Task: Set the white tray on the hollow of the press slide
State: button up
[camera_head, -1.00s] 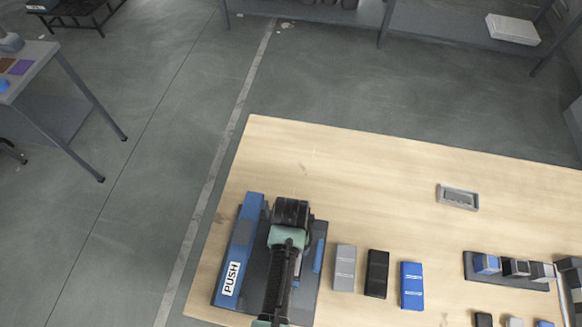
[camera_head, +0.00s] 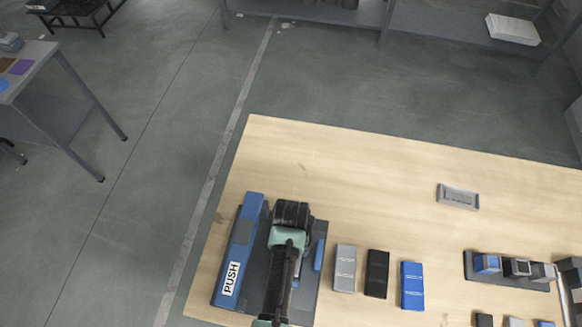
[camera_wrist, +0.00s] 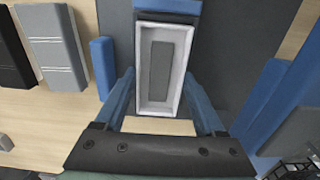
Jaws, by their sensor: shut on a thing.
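The white tray (camera_wrist: 145,66) is an open rectangle with a grey inner patch, and it shows in the wrist view between the two blue fingers of my gripper (camera_wrist: 160,82). My gripper is shut on it. In the head view my gripper (camera_head: 291,216) is over the press (camera_head: 310,285), a dark base with a blue bar (camera_head: 241,248) marked PUSH along its left side. The tray is hidden under my gripper there. The slide's hollow is not visible, and I cannot tell whether the tray touches the slide.
Grey (camera_head: 344,268), black (camera_head: 377,273) and blue (camera_head: 412,286) blocks stand close to the right of the press. A grey dish (camera_head: 458,197) and a dark rack (camera_head: 507,272) of small blocks lie further right. The wooden table (camera_head: 350,180) is clear behind the press.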

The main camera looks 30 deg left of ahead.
jog(key=o, duration=1.4)
jog(key=shift+c, duration=0.2)
notch_tip(320, 180, up, 7)
jog(key=p, duration=0.7)
jog(key=shift+w, duration=0.1)
